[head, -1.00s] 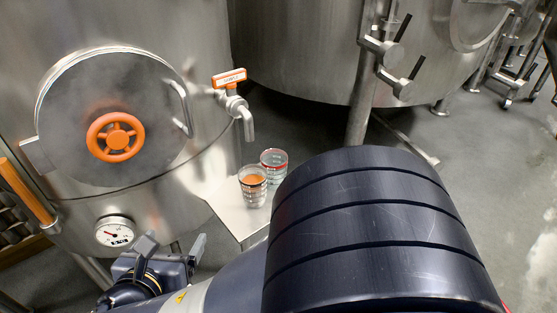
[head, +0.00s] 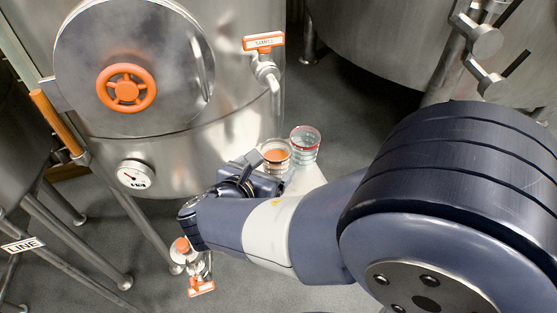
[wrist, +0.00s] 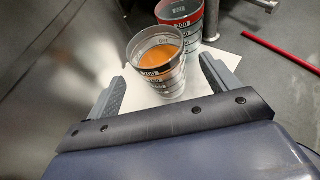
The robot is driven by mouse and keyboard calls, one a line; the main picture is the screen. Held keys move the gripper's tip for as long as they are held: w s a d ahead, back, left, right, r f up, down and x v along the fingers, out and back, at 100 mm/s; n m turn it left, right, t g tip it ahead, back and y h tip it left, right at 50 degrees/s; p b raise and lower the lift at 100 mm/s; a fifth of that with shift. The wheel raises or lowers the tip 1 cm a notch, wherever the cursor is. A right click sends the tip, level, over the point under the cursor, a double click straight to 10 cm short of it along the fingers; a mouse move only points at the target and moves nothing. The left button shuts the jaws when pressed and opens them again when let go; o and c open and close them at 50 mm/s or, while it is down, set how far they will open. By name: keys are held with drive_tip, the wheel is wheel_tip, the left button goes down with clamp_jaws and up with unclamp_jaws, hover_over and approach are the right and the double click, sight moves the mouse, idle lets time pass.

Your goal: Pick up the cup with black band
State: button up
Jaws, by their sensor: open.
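Two clear cups stand upright on a small white shelf (wrist: 226,66) under the tank's spout. The nearer cup (wrist: 157,66) holds orange liquid and has dark bands with white print; it also shows in the head view (head: 275,156). The farther cup (wrist: 180,14) has a red band at its rim and also shows in the head view (head: 305,145). My gripper (wrist: 163,72) is open and empty, its fingers pointing at the nearer cup, one on each side of it in the wrist view. Contact cannot be told. In the head view my wrist partly hides the shelf.
The steel tank (head: 190,170) with its round hatch and orange wheel (head: 126,88) stands close on the left. A spout with an orange handle (head: 263,41) hangs behind the cups. A valve (head: 197,270) sits low in front. A red rod (wrist: 282,51) lies at right.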

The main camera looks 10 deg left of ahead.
sight(281, 152)
drive_tip(key=x, duration=0.5)
drive_tip(key=shift+w+r, duration=0.2)
drive_tip(key=shift+r, duration=0.1)
drive_tip(key=shift+c, duration=0.4)
drive_tip(key=c, duration=1.2)
drive_tip(key=shift+r, duration=0.1)
